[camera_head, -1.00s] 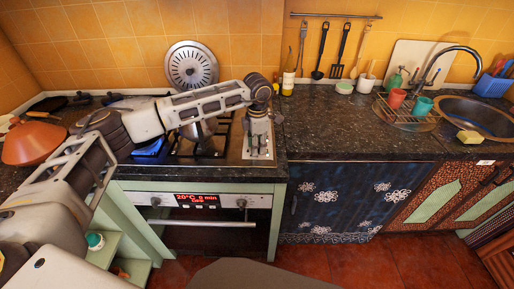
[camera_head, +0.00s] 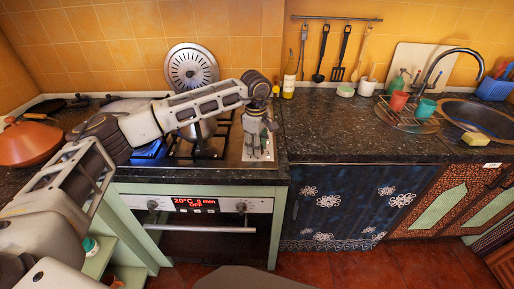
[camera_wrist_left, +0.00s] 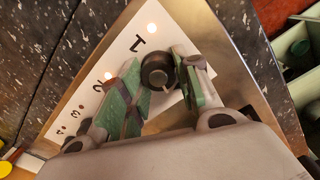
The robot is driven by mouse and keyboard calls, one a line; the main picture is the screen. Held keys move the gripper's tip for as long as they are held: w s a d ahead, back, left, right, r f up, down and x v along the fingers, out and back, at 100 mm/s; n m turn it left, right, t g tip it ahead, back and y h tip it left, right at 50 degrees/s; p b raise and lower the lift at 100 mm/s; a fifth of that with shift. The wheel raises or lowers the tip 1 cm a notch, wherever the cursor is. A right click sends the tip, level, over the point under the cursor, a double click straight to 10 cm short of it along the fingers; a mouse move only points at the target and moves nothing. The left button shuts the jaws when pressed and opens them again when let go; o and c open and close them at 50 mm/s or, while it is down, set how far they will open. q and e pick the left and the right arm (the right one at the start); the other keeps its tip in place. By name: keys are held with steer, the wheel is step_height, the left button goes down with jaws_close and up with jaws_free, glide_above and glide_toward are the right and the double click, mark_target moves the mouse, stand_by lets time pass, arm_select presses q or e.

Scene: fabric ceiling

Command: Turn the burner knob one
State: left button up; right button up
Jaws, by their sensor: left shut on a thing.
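Burner knob one (camera_wrist_left: 158,72) is a round dark knob on the light control panel (camera_wrist_left: 118,30), beside the printed number 1. In the left wrist view it sits between the green-padded fingers of my left gripper (camera_wrist_left: 160,66), which is shut on it. In the head view my left gripper (camera_head: 259,146) points down onto the panel at the right end of the stove (camera_head: 208,150). The gripper hides the knob there. The other knobs show only partly in the wrist view. My right gripper is not in view.
A pot (camera_head: 198,128) stands on the stove, behind and below my left arm. An orange tagine (camera_head: 28,142) is at the left. A bottle (camera_head: 289,80) stands near the wall behind the gripper.

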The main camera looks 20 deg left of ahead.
arm_select(q)
steer(key=shift+f+m, duration=0.1)
steer(key=shift+m, duration=0.7)
steer(key=shift+m+b, duration=0.45)
steer(key=shift+m, duration=1.65)
steer(key=shift+w+m+b, duration=0.1)
steer(key=shift+m+b, duration=0.3)
steer(key=shift+m, duration=1.5)
steer(key=shift+d+m+b, duration=0.1)
steer(key=shift+m+b, duration=0.25)
steer(key=shift+m, duration=1.85)
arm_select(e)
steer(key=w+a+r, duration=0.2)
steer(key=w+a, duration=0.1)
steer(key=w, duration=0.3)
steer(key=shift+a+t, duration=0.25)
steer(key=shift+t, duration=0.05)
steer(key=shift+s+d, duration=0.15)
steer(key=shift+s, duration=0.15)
